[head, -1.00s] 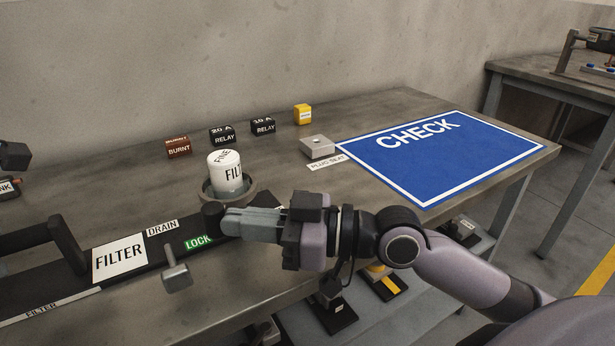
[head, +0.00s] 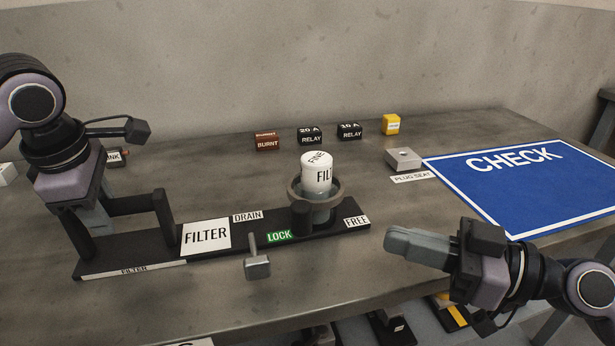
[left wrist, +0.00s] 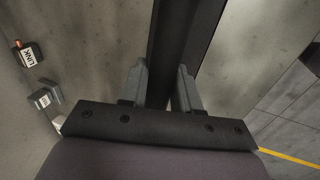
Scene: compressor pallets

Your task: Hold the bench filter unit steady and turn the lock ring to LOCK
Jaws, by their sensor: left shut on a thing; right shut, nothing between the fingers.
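The bench filter unit (head: 215,256) is a long black base on the bench with a bar handle (head: 133,204) at its left end. My left gripper (head: 97,219) is shut on this handle; the left wrist view shows the black bar between its fingers (left wrist: 160,90). The grey lock ring (head: 334,195) surrounds the white filter cartridge (head: 317,175). Its black lug (head: 301,214) is at the front, just behind the green LOCK label (head: 279,237), away from the FREE label (head: 356,221). My right gripper (head: 388,243) is shut and empty, right of the unit, touching nothing.
A grey drain lever (head: 257,265) sticks out at the unit's front. A burnt relay (head: 267,141), two black relays (head: 310,136) and a yellow block (head: 391,125) stand behind. A plug seat (head: 403,158) and the blue CHECK mat (head: 520,185) are at right.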

